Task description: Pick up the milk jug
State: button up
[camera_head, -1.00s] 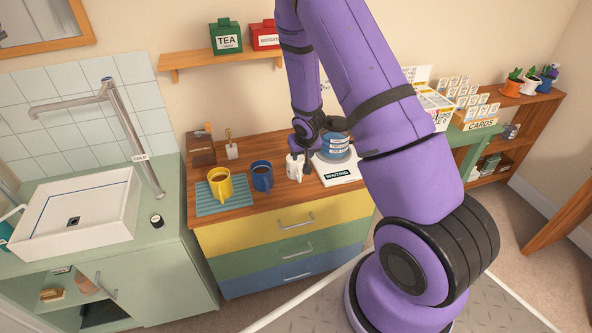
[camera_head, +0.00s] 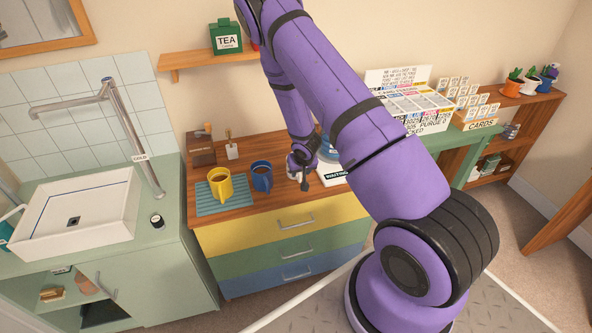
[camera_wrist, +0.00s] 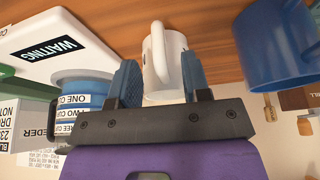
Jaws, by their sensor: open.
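The white milk jug (camera_wrist: 164,72) shows between my two blue fingers in the wrist view, its handle facing the camera. In the head view the jug (camera_head: 292,167) stands on the wooden top of the drawer unit, partly hidden by my wrist. My gripper (camera_wrist: 160,78) is open, with one finger on each side of the jug. I cannot tell whether either finger touches it. In the head view my gripper (camera_head: 304,170) is at the jug, mostly hidden by its own links.
A blue mug (camera_head: 262,176) stands close left of the jug. A yellow mug (camera_head: 219,185) sits on a teal mat (camera_head: 208,207). The white WAITING board (camera_head: 331,178) and a blue banded container (camera_wrist: 86,92) are close on the other side.

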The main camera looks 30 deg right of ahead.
jog(key=shift+x, duration=1.65)
jog(key=shift+a, duration=0.1)
jog(key=shift+c, duration=0.2)
jog(key=shift+s, duration=0.1)
grip_shut()
